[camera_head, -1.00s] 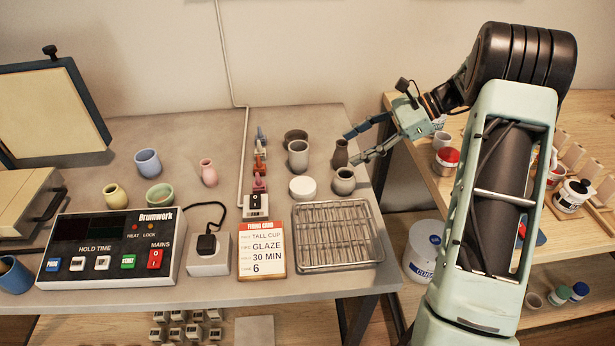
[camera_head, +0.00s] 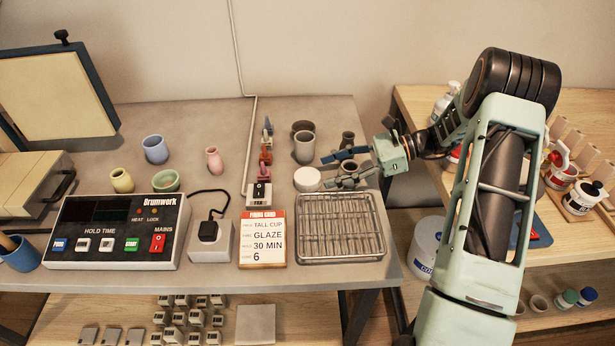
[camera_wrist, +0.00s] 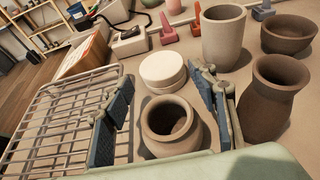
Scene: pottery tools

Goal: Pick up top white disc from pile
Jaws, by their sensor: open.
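The pile of white discs (camera_head: 307,179) stands on the grey table, behind the wire rack. In the wrist view the pile (camera_wrist: 162,70) shows as two stacked round discs, the top one flat and pale. My gripper (camera_head: 329,171) is open, its two blue-padded fingers pointing left toward the pile. In the wrist view my gripper (camera_wrist: 165,105) has its fingers spread on either side of a small round grey-brown pot (camera_wrist: 172,127), with the discs just beyond the pot. Nothing is held.
A wire rack (camera_head: 340,255) lies in front of the discs. A tall cup (camera_wrist: 223,38), a dark bowl (camera_wrist: 287,35) and a brown vase (camera_wrist: 272,95) stand close at the right in the wrist view. A card (camera_head: 262,240) stands left of the rack.

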